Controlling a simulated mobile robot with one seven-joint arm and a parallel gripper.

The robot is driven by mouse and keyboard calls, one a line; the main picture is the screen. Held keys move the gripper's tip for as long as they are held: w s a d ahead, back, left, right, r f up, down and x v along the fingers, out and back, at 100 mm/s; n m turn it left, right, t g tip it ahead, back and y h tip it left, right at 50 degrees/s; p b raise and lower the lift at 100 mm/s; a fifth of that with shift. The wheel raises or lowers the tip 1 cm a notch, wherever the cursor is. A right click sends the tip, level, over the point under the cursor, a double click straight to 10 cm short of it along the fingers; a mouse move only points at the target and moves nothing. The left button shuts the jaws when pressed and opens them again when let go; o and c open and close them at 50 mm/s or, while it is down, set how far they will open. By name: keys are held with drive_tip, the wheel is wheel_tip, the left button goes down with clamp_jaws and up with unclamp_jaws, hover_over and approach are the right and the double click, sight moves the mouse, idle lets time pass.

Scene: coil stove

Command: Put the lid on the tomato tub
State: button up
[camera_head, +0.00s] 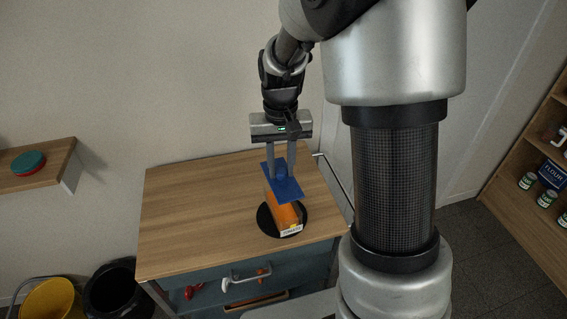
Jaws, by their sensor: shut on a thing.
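My gripper (280,168) points down over the wooden counter and is shut on a blue rectangular lid (289,192), which hangs under its fingers. The lid is above the tomato tub (284,212), an orange box-shaped tub with a white label low on its near side. The tub stands on a round black disc (265,223) on the counter. The lid hides the tub's top and far end. I cannot tell whether the lid touches the tub or has a gap under it.
The wooden counter (190,205) is clear left of the tub. Its front has drawers with a white handle (245,277) and red items. A wall shelf (45,180) at left holds a green and red round container (28,163). Yellow and black buckets stand at lower left; shelves with cans are at right.

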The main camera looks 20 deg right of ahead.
sight(281, 184)
drive_tip(key=shift+f+b, duration=2.4)
drive_tip(key=shift+f, duration=0.8)
drive_tip(key=shift+f, duration=0.15)
drive_tip(key=o, duration=1.6)
drive_tip(key=shift+r+p, duration=2.75)
drive_tip(key=shift+r, duration=0.8)
